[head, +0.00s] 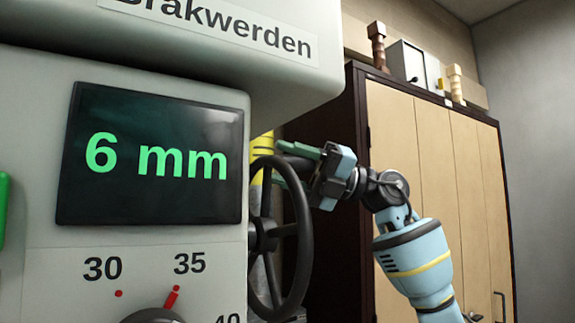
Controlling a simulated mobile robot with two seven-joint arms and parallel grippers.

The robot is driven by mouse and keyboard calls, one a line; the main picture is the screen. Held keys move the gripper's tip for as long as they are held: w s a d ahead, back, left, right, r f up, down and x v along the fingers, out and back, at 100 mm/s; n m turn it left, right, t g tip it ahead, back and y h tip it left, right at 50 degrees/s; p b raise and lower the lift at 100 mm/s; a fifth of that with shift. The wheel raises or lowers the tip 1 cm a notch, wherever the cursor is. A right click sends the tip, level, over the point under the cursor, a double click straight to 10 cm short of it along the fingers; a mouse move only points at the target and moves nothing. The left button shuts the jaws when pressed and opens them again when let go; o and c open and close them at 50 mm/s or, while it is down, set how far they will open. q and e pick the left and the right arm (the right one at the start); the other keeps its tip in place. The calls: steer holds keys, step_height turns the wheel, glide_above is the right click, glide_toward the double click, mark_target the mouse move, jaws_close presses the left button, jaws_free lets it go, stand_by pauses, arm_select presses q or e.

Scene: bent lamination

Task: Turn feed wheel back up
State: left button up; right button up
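The feed wheel (303,240) is a black spoked handwheel on the right side of the grey machine, seen nearly edge-on. My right gripper (298,160) is at the top of the wheel, with its green-tipped fingers reaching left to the rim. A dark part, perhaps the wheel's handle, shows by the fingers; I cannot tell whether they are closed on it. The machine's dark display (150,205) reads "6 mm" in green. My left gripper is not in view.
Below the display is a dial (153,316) with a red pointer near 35. A yellow part (260,150) shows behind the wheel. A tall cabinet (435,150) with wooden doors stands behind my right arm, with a grey box (408,62) on top.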

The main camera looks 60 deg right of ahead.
mark_target(305, 166)
steer(key=shift+w, duration=0.1)
steer(key=shift+d, duration=0.1)
steer(key=shift+s+d+b, duration=0.2)
steer(key=shift+s+d, duration=0.25)
steer(key=shift+s, duration=0.2)
steer(key=shift+s+d+b, duration=0.2)
steer(key=shift+s+d, duration=0.2)
steer(key=shift+s, duration=0.25)
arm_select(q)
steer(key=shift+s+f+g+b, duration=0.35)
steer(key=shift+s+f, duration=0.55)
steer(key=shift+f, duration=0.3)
arm_select(e)
steer(key=s+d, duration=0.3)
steer(key=s, duration=0.2)
steer(key=shift+d, duration=0.25)
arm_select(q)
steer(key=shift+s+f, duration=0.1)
arm_select(e)
steer(key=shift+w+f, duration=0.1)
